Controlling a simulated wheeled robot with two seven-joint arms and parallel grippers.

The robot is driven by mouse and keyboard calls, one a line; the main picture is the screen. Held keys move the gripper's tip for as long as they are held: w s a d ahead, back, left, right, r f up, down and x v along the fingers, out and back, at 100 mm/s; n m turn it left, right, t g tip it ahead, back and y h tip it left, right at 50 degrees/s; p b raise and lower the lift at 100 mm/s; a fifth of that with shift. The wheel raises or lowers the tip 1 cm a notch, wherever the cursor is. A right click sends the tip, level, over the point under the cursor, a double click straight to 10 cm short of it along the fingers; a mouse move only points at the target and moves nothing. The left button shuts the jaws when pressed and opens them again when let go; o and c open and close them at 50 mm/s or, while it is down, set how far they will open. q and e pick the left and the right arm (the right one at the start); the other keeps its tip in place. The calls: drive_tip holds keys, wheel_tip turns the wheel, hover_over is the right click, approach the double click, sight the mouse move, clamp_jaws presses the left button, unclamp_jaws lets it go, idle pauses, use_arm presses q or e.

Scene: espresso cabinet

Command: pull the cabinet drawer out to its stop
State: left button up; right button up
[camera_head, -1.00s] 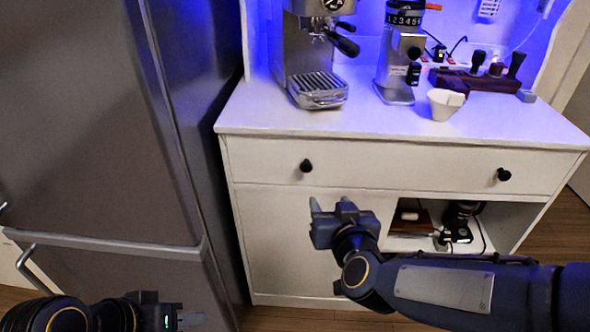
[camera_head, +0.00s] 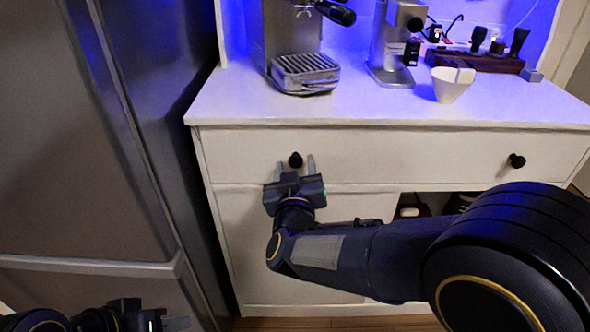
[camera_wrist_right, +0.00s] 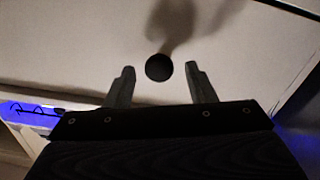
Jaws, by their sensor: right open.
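The white cabinet drawer (camera_head: 400,158) spans the cabinet's upper front, and its front looks flush with the cabinet. It has a black left knob (camera_head: 295,160) and a black right knob (camera_head: 516,161). My right gripper (camera_head: 296,168) is open in front of the left knob. In the right wrist view the left knob (camera_wrist_right: 159,67) shows just beyond and between the two open fingertips (camera_wrist_right: 158,74), touching neither. My left gripper (camera_head: 178,323) is at the bottom left of the head view, far from the drawer; its fingers are partly cut off by the frame edge.
A steel fridge (camera_head: 80,140) stands close on the cabinet's left. On the countertop (camera_head: 370,108) are an espresso machine (camera_head: 305,72), a grinder (camera_head: 395,45), a white cup (camera_head: 450,84) and a dark wooden tool stand (camera_head: 475,62). An open shelf below is mostly hidden by my right arm.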

drive_tip(key=shift+w, duration=0.1)
clamp_jaws()
idle(0.3)
use_arm(q)
drive_tip(key=shift+s, duration=0.1)
